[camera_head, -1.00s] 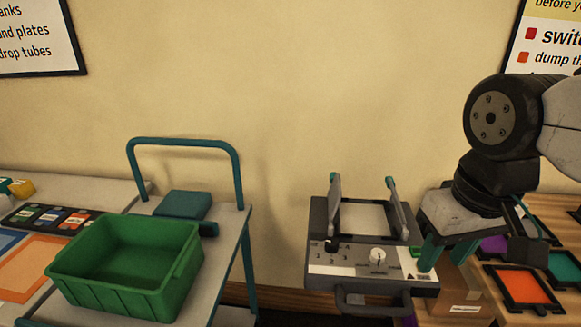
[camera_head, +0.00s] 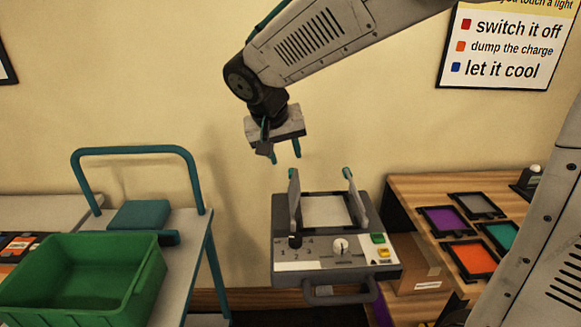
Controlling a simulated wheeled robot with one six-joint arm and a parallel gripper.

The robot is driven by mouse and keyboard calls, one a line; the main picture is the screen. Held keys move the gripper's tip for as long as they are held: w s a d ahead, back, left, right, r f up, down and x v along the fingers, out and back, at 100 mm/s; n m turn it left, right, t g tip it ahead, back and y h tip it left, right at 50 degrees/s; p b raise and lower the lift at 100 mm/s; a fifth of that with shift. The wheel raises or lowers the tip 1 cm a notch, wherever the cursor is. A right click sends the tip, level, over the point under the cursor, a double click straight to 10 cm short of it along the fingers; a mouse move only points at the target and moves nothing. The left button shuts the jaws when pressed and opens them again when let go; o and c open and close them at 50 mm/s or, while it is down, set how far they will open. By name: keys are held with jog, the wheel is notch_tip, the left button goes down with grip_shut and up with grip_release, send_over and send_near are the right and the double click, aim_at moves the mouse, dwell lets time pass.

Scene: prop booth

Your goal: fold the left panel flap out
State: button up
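A grey box-shaped device (camera_head: 285,240) with a handle on its front stands in the middle of the view. Its left panel flap (camera_head: 295,205) stands about upright, with a teal tip at its top. Its right panel flap (camera_head: 355,205) also stands up, leaning slightly. A pale panel (camera_head: 325,211) lies between the flaps. My gripper (camera_head: 285,156) points down above the left flap, with its two teal fingers apart and nothing between them. It appears clear of the flap; the exact depth gap is hard to tell.
A green bin (camera_head: 80,285) sits on a trolley (camera_head: 185,260) with a teal rail at left. A wooden table (camera_head: 425,190) with coloured framed squares is at right. A cardboard box (camera_head: 420,270) is below it.

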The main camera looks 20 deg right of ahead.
aim_at(292, 171)
jog(key=x, duration=0.6)
jog(key=shift+d, duration=0.1)
grip_shut()
